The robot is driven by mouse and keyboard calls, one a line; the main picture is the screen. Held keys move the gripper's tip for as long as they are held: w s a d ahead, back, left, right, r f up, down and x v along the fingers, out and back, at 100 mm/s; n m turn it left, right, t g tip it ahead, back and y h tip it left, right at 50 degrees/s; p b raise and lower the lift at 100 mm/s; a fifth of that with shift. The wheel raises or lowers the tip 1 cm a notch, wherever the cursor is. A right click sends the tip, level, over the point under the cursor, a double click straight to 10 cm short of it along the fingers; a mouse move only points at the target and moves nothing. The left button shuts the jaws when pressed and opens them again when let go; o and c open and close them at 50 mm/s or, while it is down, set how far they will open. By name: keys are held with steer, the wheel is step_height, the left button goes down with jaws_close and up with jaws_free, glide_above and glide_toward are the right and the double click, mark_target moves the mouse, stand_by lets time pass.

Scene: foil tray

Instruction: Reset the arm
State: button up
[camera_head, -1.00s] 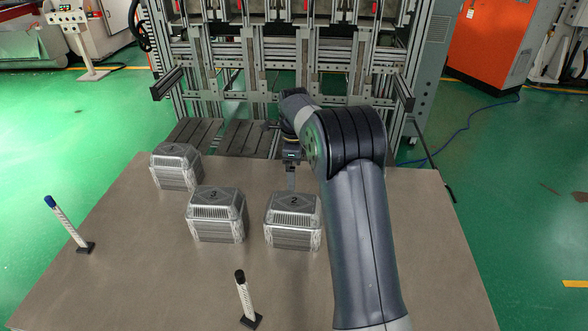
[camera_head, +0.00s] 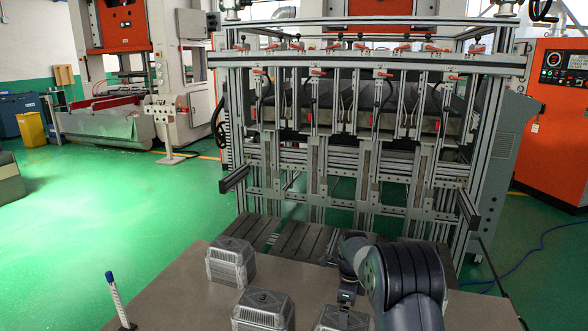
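My arm comes in from the bottom right in the head view, bent over the table. My gripper (camera_head: 347,298) hangs at its end, just behind the rightmost stack of foil trays (camera_head: 343,319). The fingertips are too small and partly hidden to tell their opening or whether they touch that stack. A middle stack of foil trays (camera_head: 263,311), marked 3, stands to its left. A third stack (camera_head: 231,262) stands farther back and left. The two nearer stacks are cut off by the bottom edge.
The brown table (camera_head: 180,292) fills the bottom. A white post with a blue top (camera_head: 117,300) stands at its left. A large metal frame machine (camera_head: 365,150) with slatted plates (camera_head: 305,240) rises behind the table. An orange cabinet (camera_head: 555,120) is at right. Green floor lies open at left.

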steer(key=shift+r, duration=0.4)
steer(key=shift+f, duration=0.1)
